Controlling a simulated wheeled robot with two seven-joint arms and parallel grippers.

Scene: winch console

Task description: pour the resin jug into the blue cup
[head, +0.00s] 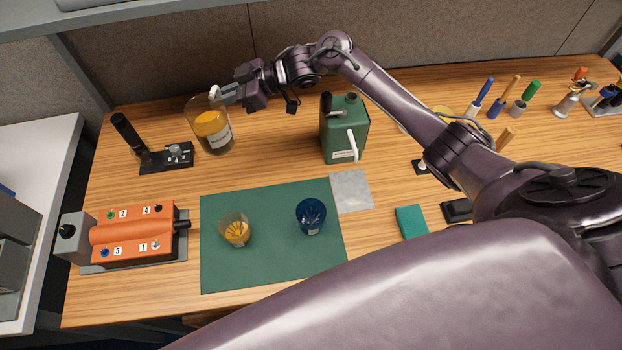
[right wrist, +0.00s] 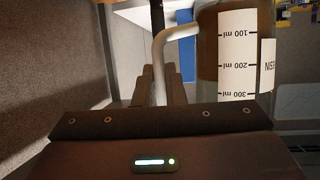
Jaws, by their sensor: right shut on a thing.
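The resin jug (head: 212,143) is clear, holds amber liquid and has a white label; it looks upright at the back left of the desk. I cannot tell whether its base touches the wood. My right gripper (head: 226,94) is shut on the jug's pale handle near its top. In the right wrist view the handle (right wrist: 172,36) runs to the fingers, and the jug's ml scale (right wrist: 237,60) shows beside them. The blue cup (head: 311,217) stands upright on the green mat, right of its middle. My left gripper is not in view.
A clear cup with amber contents (head: 235,231) stands on the green mat (head: 270,268), left of the blue cup. A green canister (head: 345,128) stands right of the jug. A black joystick (head: 133,135) and an orange control box (head: 130,237) are at left. A grey pad (head: 351,191) lies near the mat.

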